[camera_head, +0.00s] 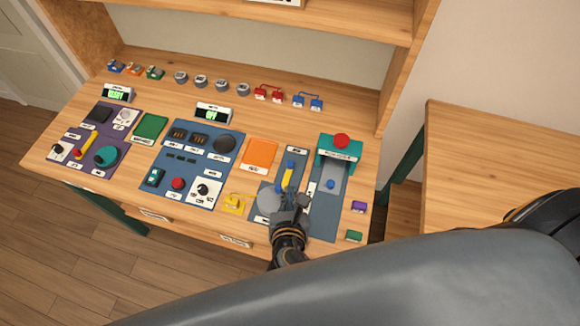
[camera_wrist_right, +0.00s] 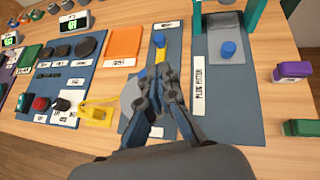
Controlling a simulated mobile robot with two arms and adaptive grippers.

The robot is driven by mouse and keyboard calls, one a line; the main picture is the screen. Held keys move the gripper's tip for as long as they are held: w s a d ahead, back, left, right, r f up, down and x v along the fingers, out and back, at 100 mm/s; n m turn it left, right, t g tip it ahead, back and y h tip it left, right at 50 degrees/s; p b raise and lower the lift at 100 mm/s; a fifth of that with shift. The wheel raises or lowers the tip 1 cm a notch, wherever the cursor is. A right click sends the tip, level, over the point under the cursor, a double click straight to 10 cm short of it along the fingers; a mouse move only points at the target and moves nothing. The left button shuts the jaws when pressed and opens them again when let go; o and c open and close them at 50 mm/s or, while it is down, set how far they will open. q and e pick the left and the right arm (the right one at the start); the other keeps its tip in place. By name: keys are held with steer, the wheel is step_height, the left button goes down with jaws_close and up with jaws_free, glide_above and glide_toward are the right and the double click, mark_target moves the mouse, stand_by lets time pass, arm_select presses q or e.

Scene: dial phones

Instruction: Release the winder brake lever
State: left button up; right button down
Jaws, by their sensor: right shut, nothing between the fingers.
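A lever with a yellow bar and a blue end (camera_head: 288,175) stands on a blue-grey panel (camera_head: 262,190) at the right of the desk. In the right wrist view its blue end (camera_wrist_right: 158,40) shows just beyond my fingers. Its lower part is hidden behind them. My right gripper (camera_head: 291,203) is shut and empty, over the near part of this panel; in the wrist view its fingertips (camera_wrist_right: 161,72) are close to the yellow bar. I cannot tell whether they touch. A grey disc (camera_head: 268,200) lies left of the fingers. My left gripper is not in view.
A teal press frame with a red knob (camera_head: 341,141) and a blue piece (camera_head: 330,184) stands to the right. A yellow padlock-like piece (camera_head: 233,203) and an orange plate (camera_head: 259,155) are to the left. Purple (camera_head: 359,206) and green (camera_head: 354,236) blocks lie at the right edge.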

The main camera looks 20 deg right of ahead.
mark_target(290, 167)
steer(key=shift+s, duration=0.2)
steer(key=shift+w+f, duration=0.15)
steer(key=shift+w, duration=0.2)
steer(key=p+x, duration=0.1)
steer(key=x, duration=0.7)
steer(key=shift+w, duration=0.15)
steer(key=shift+w+d+f, duration=0.2)
steer(key=shift+w+f, duration=0.1)
steer(key=shift+w, duration=0.1)
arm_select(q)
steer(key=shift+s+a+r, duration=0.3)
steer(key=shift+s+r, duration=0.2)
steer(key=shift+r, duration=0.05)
